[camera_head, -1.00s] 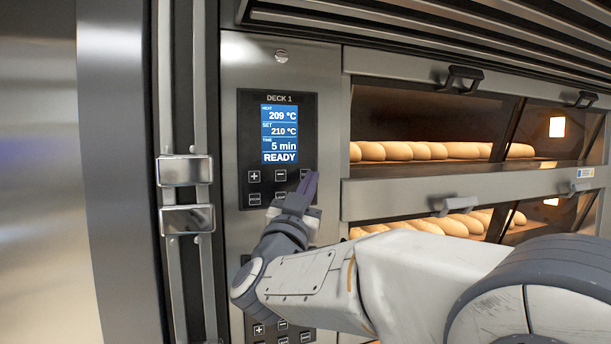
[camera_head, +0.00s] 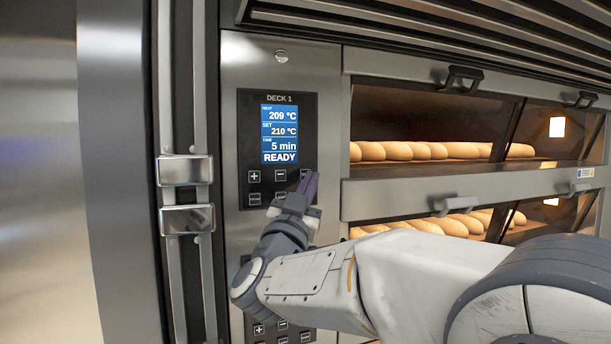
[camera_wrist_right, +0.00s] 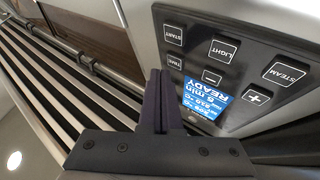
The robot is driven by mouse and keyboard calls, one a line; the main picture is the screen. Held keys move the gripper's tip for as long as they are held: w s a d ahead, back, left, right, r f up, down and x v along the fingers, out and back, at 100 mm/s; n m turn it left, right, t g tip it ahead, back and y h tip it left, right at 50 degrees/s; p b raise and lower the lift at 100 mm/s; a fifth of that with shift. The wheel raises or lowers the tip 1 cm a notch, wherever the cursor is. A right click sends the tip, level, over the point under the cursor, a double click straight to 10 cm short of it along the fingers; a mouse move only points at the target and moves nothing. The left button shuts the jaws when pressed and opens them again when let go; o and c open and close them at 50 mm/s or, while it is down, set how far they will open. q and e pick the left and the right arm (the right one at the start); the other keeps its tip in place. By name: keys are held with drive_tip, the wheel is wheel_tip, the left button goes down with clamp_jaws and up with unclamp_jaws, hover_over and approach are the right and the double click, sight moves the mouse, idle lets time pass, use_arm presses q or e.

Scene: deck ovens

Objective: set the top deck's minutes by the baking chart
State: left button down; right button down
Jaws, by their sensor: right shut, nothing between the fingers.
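The top deck's control panel (camera_head: 246,140), labelled DECK 1, has a blue display (camera_head: 280,134) reading heat 209 °C, set 210 °C, time 5 min, READY. Below it are a plus button (camera_head: 254,176), a minus button (camera_head: 280,175) and more keys. My right gripper (camera_head: 312,178) is shut and empty, its tips at the panel's right side by the upper right key. In the right wrist view the closed fingers (camera_wrist_right: 158,78) are beside the TIME button (camera_wrist_right: 174,62); I cannot tell whether they touch it. No baking chart shows. My left gripper is not in view.
Glass oven doors with loaves (camera_head: 400,151) inside stand right of the panel, with door handles (camera_head: 462,78) jutting out. A second panel (camera_head: 259,329) lies below, partly behind my right arm. A vertical rail with metal latches (camera_head: 187,171) is at left.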

drive_tip(key=shift+w, duration=0.15)
drive_tip(key=shift+w+a, duration=0.15)
drive_tip(key=shift+w, duration=0.1)
drive_tip(key=shift+w+a, duration=0.15)
drive_tip(key=shift+w, duration=0.2)
idle(0.8)
drive_tip(key=shift+s+f+b, duration=0.1)
drive_tip(key=shift+s+b, duration=0.25)
drive_tip(key=shift+b, duration=0.05)
drive_tip(key=shift+s+d, duration=0.3)
drive_tip(key=shift+s, duration=0.05)
drive_tip(key=shift+b, duration=0.35)
